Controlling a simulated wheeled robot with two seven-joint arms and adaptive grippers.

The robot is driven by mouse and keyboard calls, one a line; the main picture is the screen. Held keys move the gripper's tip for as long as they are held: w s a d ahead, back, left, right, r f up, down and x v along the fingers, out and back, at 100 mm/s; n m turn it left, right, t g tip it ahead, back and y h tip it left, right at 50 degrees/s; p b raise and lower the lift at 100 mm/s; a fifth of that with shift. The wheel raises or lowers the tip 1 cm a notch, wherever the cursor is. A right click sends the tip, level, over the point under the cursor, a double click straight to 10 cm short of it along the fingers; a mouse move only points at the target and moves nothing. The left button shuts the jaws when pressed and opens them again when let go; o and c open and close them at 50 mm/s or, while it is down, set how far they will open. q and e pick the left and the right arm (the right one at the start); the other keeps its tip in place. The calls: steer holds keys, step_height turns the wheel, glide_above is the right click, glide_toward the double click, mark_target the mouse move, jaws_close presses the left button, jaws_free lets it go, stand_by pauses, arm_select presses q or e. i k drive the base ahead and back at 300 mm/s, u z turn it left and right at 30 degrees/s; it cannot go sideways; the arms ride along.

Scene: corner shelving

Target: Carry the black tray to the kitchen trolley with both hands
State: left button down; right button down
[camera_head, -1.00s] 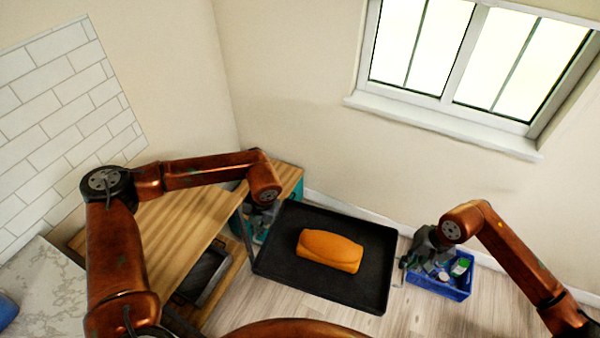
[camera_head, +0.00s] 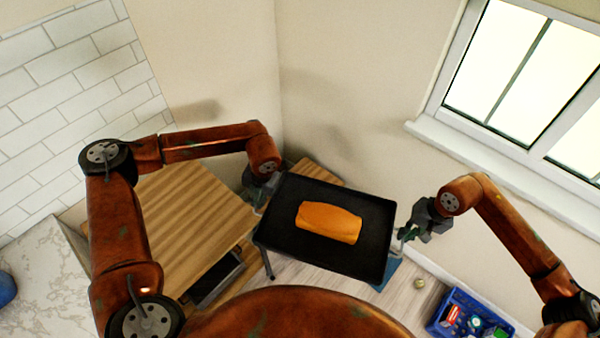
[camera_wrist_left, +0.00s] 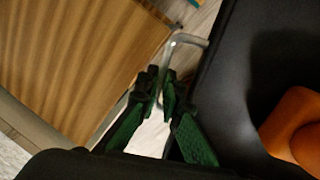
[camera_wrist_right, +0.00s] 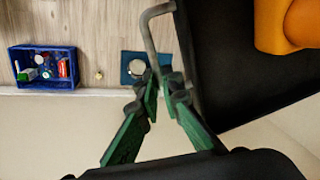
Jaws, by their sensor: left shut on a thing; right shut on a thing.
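The black tray (camera_head: 290,245) hangs in the air between my two grippers, with an orange-brown loaf (camera_head: 329,222) lying in its middle. My left gripper (camera_head: 262,190) is at the tray's left side. In the left wrist view its green-padded fingers (camera_wrist_left: 165,88) are shut on the tray's grey handle (camera_wrist_left: 190,40). My right gripper (camera_head: 408,234) is at the tray's right side. In the right wrist view its fingers (camera_wrist_right: 163,85) are shut on the other metal handle (camera_wrist_right: 148,28). I cannot tell which piece of furniture is the kitchen trolley.
A wooden-topped unit (camera_head: 190,225) stands at the left, beside a marble counter (camera_head: 45,275). A blue crate (camera_head: 440,325) with small items sits on the floor at the lower right, near a small round object (camera_head: 419,283). A window sill (camera_head: 480,165) juts from the right wall.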

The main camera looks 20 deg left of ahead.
mark_target(167, 221)
steer(key=u, duration=0.45)
steer(key=i, duration=0.55)
steer(key=u, duration=1.3)
steer(key=i, duration=0.6)
steer(key=u, duration=0.5)
